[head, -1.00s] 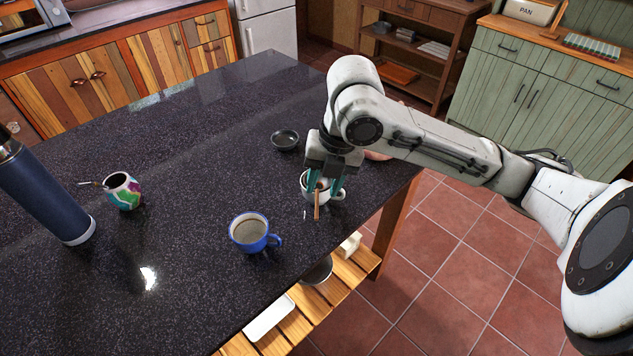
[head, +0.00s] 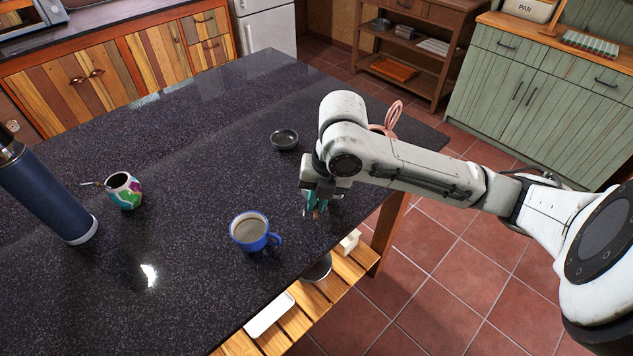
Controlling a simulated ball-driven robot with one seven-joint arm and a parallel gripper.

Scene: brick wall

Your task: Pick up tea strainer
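My gripper (head: 316,209) points down over the dark tabletop, just right of the blue mug. Its teal fingers are close together, and a small brown sliver (head: 316,214) shows at their tips. This may be the tea strainer's wooden handle, but it is too small to be sure. No other part of the strainer shows. I cannot tell whether the fingers are shut on it. The white cup seen earlier does not show; my gripper and arm may hide it.
A blue mug of brown liquid (head: 250,231) stands close left of my gripper. A small dark bowl (head: 285,139) is behind it. A pink item with a loop (head: 392,120) stands partly behind my arm. A colourful gourd cup (head: 124,190) and blue bottle (head: 47,190) are left. The table edge is near right.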

